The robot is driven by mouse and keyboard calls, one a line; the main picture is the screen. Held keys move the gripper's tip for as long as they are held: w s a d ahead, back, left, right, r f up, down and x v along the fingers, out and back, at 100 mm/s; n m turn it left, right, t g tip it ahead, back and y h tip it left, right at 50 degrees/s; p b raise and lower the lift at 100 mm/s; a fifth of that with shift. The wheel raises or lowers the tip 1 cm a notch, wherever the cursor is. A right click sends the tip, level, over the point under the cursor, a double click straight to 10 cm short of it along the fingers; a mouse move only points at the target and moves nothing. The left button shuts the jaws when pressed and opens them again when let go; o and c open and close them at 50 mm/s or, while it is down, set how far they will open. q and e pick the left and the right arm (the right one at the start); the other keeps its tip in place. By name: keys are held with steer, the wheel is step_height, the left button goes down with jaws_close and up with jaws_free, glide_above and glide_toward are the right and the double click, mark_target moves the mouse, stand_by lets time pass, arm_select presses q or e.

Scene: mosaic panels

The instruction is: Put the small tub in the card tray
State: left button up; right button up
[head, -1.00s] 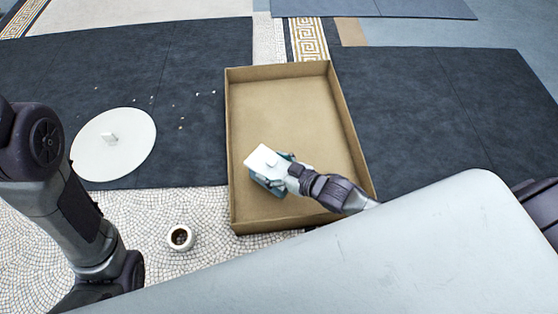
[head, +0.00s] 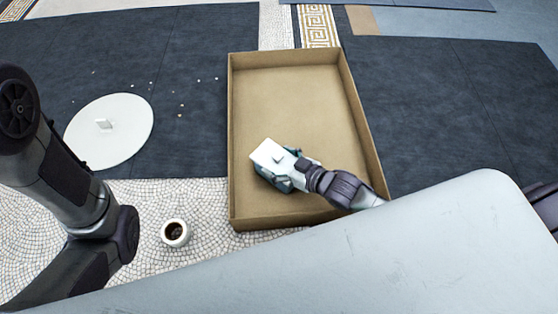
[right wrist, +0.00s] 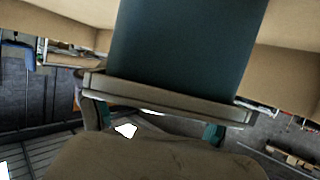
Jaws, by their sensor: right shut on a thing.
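The small tub (head: 268,152) has a pale, flat lid and a dark teal body. It is inside the card tray's outline, in the near left part. The card tray (head: 359,120) is a shallow brown open box. My right gripper (head: 281,168) is shut on the tub, reaching over the tray's near right side. In the right wrist view the tub's teal body (right wrist: 185,45) fills the top middle, with the tray's brown card around it. I cannot tell whether the tub's base touches the tray floor. My left arm stands at the left, with its gripper out of view.
A white round disc (head: 128,135) with a small upright piece lies on the dark panel at the left. A white cup (head: 176,233) with dark contents stands on the pale mosaic left of the tray. Small white chips lie scattered between disc and tray.

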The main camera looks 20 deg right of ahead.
steer(key=o, duration=1.3)
steer(key=shift+f, duration=0.15)
steer(key=shift+o, duration=0.2)
